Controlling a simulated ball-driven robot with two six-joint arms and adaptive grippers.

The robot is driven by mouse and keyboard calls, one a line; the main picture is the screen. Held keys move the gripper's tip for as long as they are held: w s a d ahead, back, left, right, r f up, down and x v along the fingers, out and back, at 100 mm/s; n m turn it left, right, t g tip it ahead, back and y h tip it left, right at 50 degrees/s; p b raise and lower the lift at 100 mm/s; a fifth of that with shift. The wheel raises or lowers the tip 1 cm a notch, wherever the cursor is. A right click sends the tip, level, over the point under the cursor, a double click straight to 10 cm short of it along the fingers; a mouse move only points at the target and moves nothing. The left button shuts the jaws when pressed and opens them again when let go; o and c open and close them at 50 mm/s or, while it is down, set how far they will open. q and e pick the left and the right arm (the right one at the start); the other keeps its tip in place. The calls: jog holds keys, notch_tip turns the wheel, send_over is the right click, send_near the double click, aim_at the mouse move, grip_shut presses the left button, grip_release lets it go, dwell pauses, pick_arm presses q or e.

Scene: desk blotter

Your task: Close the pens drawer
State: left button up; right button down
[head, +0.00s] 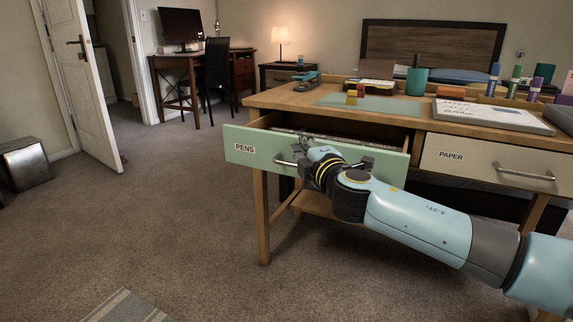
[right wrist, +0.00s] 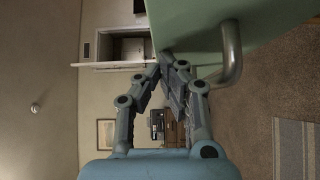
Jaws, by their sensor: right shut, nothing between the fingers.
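The pens drawer (head: 235,137) has a pale green front with a "PENS" label and stands pulled out from the desk (head: 300,104). Its metal handle (head: 285,162) is partly hidden behind my right gripper (head: 306,143). That gripper is shut and empty at the drawer front. In the right wrist view the shut fingertips (right wrist: 166,58) are by the green drawer front (right wrist: 188,22), close to the handle (right wrist: 232,55). I cannot tell whether they touch the front. My left gripper is not in view.
The closed paper drawer (head: 485,168) is to the right. On the desktop are a green mat (head: 385,106), small blocks (head: 351,97), a teal cup (head: 416,80), a stapler (head: 306,80) and a whiteboard (head: 490,115). Open carpet lies in front and to the left.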

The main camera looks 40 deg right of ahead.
jog(key=w+d+b, duration=0.1)
jog(key=d, duration=0.3)
jog(key=w+d+b, duration=0.1)
jog(key=w+d, duration=0.1)
jog(key=d, duration=0.2)
jog(key=w+d+b, duration=0.1)
jog(key=w+d, duration=0.1)
jog(key=d, duration=0.3)
jog(key=shift+w+f+b, duration=0.15)
jog(key=shift+w+b, duration=0.05)
jog(key=shift+b, duration=0.2)
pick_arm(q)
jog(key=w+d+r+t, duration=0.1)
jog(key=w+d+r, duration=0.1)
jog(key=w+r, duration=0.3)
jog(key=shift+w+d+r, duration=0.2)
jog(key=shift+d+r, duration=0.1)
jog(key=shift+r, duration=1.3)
pick_arm(e)
jog(key=shift+w+d, duration=0.2)
jog(key=shift+d, duration=0.3)
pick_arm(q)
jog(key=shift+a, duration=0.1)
pick_arm(e)
jog(key=shift+a, duration=0.15)
